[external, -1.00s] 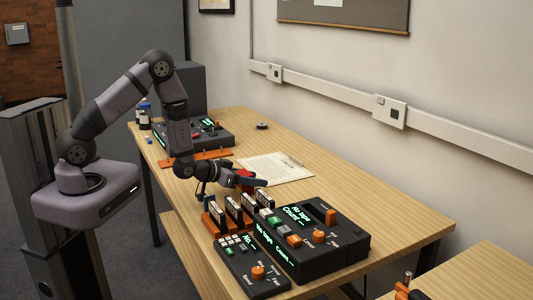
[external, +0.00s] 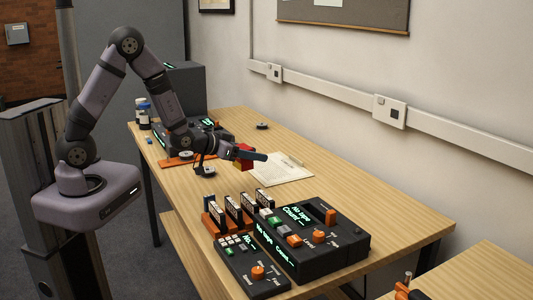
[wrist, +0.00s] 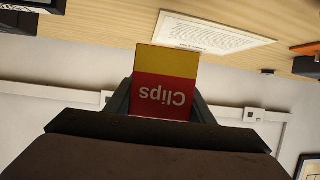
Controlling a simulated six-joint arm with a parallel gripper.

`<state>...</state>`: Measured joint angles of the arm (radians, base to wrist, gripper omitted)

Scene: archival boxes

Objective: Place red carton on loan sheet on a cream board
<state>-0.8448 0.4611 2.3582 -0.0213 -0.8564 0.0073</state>
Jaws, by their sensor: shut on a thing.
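The red carton (external: 243,158) is held in my gripper (external: 250,155), above the wooden table. In the wrist view the carton (wrist: 163,95) is red with a yellow band and the upside-down word "Clips", and it sits between the two fingers of my gripper (wrist: 163,98). The loan sheet on its cream board (external: 278,171) lies flat on the table, just right of and below the carton in the external view. Part of the board is hidden behind my gripper in the external view.
Black consoles with orange knobs (external: 318,240) and an orange rack of dark cartridges (external: 232,212) stand at the near end. Another dark device (external: 212,128) stands at the far end, with small bottles (external: 145,115). A small dark disc (external: 262,126) lies near the wall. The table's right middle is clear.

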